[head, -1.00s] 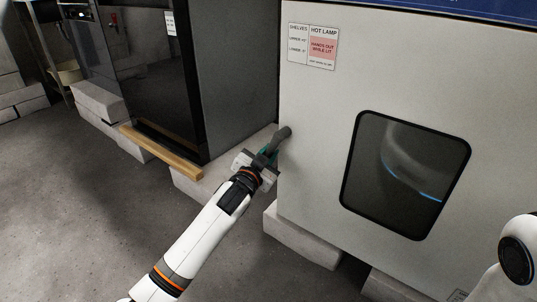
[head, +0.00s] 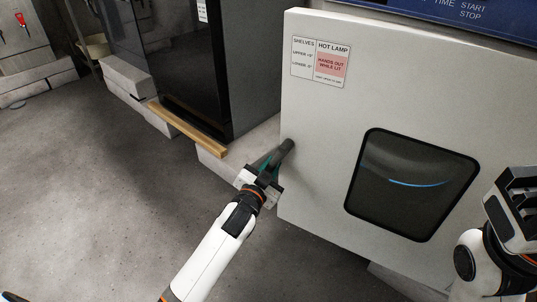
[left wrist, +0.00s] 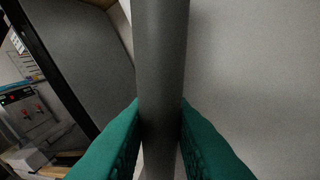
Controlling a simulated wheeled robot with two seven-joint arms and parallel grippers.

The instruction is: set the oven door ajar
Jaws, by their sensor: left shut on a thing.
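The oven door (head: 315,150) is a pale grey panel with a dark rounded window (head: 410,185) and a warning label. Its top edge now shows its thickness, and it appears to stand slightly out from the oven body. The grey bar handle (head: 287,147) is near the door's left edge. My left gripper (head: 270,164) is shut on the handle. In the left wrist view the handle (left wrist: 161,60) runs upright between the teal fingers (left wrist: 160,130). My right gripper (head: 518,200) is at the right edge, in front of the door and apart from it; its jaw opening is unclear.
A blue control panel (head: 450,12) runs above the door. A dark-fronted cabinet (head: 180,70) stands to the left, with a wooden strip (head: 187,128) along its base. Pale blocks lie under the units. The grey floor (head: 90,200) at the left is clear.

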